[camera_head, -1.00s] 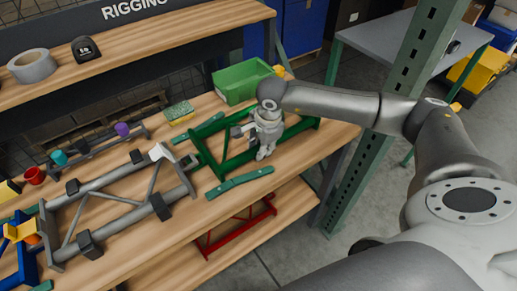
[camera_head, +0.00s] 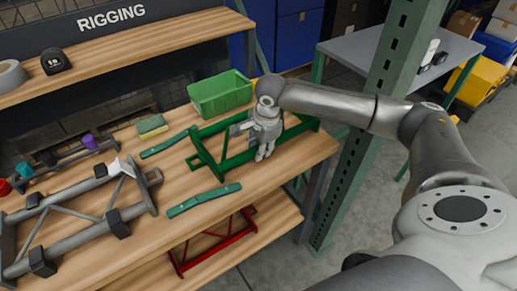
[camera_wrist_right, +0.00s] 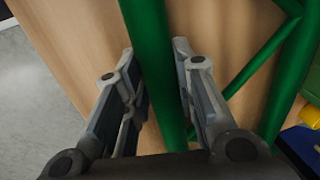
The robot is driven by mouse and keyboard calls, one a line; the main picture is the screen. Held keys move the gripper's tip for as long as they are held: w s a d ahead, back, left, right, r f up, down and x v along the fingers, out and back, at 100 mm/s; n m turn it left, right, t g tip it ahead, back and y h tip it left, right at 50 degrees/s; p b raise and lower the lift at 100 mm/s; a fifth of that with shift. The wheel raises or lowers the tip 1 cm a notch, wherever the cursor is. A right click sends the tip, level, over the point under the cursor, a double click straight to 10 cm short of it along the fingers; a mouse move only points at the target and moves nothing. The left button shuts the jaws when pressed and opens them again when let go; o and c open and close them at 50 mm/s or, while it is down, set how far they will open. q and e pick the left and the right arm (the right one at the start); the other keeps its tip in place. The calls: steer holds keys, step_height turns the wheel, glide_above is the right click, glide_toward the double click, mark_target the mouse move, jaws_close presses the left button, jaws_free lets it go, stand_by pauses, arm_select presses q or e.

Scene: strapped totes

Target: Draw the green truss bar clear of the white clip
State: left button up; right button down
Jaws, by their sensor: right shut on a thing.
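The green truss bar (camera_head: 232,165) lies on the wooden workbench, near its right end. My right gripper (camera_head: 263,154) comes down over it from above and is shut on one of its rails. In the right wrist view, the green rail (camera_wrist_right: 149,40) runs between the two fingers of my right gripper (camera_wrist_right: 155,62). The white clip (camera_head: 122,167) sits on the right end of the grey truss (camera_head: 75,215). A strip of bare wood shows between the grey truss end and the green truss bar. My left gripper is not in view.
A loose green strip (camera_head: 205,200) lies in front of the truss bar and another green strip (camera_head: 168,143) lies behind the gap. A green bin (camera_head: 222,95) stands behind the bar. A green upright post (camera_head: 375,130) stands right of the bench.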

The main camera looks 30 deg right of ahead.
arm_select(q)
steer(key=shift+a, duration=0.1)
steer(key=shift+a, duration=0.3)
arm_select(e)
steer(key=c, duration=1.1)
jaws_free()
steer(key=shift+a, duration=0.1)
steer(key=shift+r, duration=0.1)
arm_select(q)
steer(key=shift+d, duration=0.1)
arm_select(e)
steer(key=r, duration=0.4)
steer(key=s+r, duration=0.1)
steer(key=r, duration=0.2)
steer(key=s+r, duration=0.1)
steer(key=r, duration=0.3)
steer(key=shift+s+r, duration=0.15)
steer(key=shift+r, duration=0.2)
